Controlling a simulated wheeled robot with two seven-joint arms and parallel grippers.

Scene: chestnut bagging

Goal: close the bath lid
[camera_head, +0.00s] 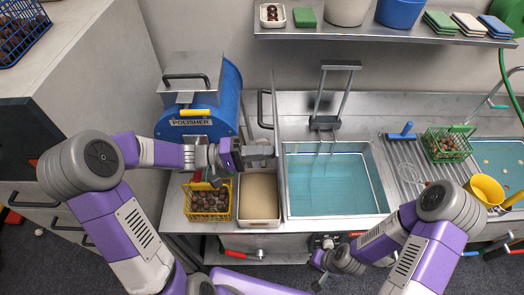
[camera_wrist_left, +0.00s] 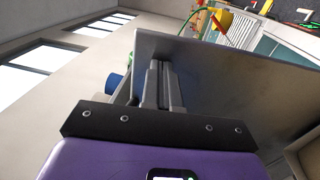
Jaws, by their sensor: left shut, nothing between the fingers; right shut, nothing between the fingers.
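The water bath (camera_head: 335,185) is an open steel basin of blue water in the middle of the counter. Its lid (camera_head: 275,112) stands upright along the bath's left side, seen nearly edge-on, with a dark handle (camera_head: 264,108) on its left face. My left gripper (camera_head: 270,152) is shut and empty at the left side of the lid. In the left wrist view, the shut fingers (camera_wrist_left: 162,82) are close against the grey lid plate (camera_wrist_left: 225,75); I cannot tell if they touch. My right gripper (camera_head: 320,284) is shut, low at the counter's front, right of centre.
A tall wire-handled basket frame (camera_head: 333,95) rises at the bath's back. A beige-filled tray (camera_head: 259,196) and a yellow chestnut basket (camera_head: 208,202) sit left of the bath. The blue polisher (camera_head: 228,100) stands behind them. A green chestnut basket (camera_head: 447,145) and yellow cup (camera_head: 485,190) are right.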

